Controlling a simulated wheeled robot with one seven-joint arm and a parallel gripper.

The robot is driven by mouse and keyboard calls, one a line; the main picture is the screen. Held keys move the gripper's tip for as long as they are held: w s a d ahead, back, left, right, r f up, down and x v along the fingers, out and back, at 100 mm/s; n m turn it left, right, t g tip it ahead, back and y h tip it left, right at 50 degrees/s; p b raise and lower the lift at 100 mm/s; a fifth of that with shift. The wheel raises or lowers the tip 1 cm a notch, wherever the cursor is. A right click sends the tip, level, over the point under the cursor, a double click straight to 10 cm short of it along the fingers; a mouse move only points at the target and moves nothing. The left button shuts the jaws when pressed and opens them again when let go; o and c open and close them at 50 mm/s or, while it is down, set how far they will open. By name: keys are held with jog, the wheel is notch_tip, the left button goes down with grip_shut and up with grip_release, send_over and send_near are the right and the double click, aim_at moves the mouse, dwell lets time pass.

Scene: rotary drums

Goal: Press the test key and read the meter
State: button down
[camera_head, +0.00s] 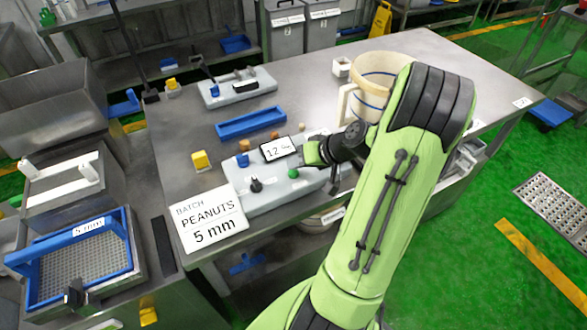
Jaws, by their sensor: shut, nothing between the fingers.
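A grey meter box (231,197) lies on the steel table, with a tilted white display (277,148) on it. The display reads "12" followed by small characters that I cannot make out. On the box's top are a green round button (293,174) and a black knob (256,185). No label marks either as the test key. My gripper (312,152) is shut and empty, over the right end of the box, just right of the display and above and right of the green button. I cannot tell whether its tips touch the box, and my arm hides part of the right end.
A blue tray (250,122) and a second grey device (238,88) lie behind. A cream jug (375,80) stands behind my arm. A blue-framed sieve (85,262) is at left.

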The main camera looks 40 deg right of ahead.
aim_at(297, 173)
jog(key=shift+r, duration=0.25)
notch_tip(297, 173, up, 5)
jog(key=p, duration=0.4)
jog(key=shift+r, duration=0.1)
dwell(0.7)
